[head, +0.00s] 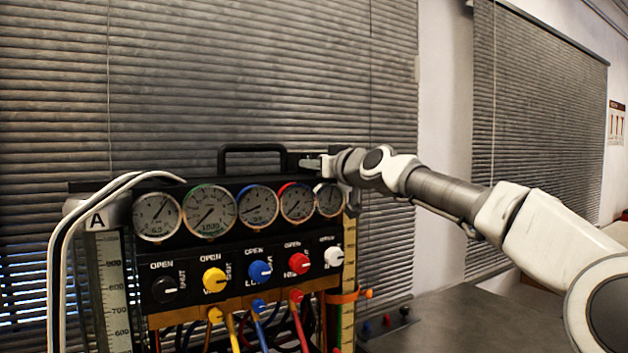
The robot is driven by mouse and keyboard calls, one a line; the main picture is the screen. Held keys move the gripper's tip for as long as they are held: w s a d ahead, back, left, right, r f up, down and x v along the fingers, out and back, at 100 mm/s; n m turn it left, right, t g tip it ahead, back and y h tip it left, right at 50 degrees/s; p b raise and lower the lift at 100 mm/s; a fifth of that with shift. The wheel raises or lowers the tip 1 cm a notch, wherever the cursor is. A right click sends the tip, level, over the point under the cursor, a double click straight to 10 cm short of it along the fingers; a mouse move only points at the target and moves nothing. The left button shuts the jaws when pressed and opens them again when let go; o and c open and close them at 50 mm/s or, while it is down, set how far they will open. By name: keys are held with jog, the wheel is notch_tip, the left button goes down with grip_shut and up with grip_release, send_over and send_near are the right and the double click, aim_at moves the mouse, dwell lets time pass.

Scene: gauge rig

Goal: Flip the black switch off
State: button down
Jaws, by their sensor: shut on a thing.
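The black switch (165,289) is a round black knob at the left end of the row of knobs on the rig's front panel. OPEN is printed above it and SHUT to its right. It stands clear, with nothing touching it. Its pointer mark is too small to read surely. My gripper (312,163) is far up and to the right of it, at the top edge of the rig, just right of the black carry handle (252,149). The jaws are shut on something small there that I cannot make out.
Yellow (214,280), blue (260,272), red (299,263) and white (334,257) knobs sit right of the black one. Several gauges (209,211) are above. Pale hoses (68,240) hang at the left. A grey tabletop (450,322) is at the right.

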jog(key=shift+b, duration=0.45)
jog(key=c, duration=1)
grip_release()
jog(key=shift+f, duration=0.1)
jog(key=shift+s+d+b, duration=0.4)
jog(key=shift+s+b, duration=0.05)
jog(key=b+v, duration=0.2)
jog(key=v, duration=0.2)
jog(key=shift+s+d+f, duration=0.15)
jog(key=shift+s+f, duration=0.05)
jog(key=b+v, duration=0.5)
jog(key=v, duration=0.6)
jog(key=shift+s+b, duration=0.3)
jog(key=shift+b, duration=0.05)
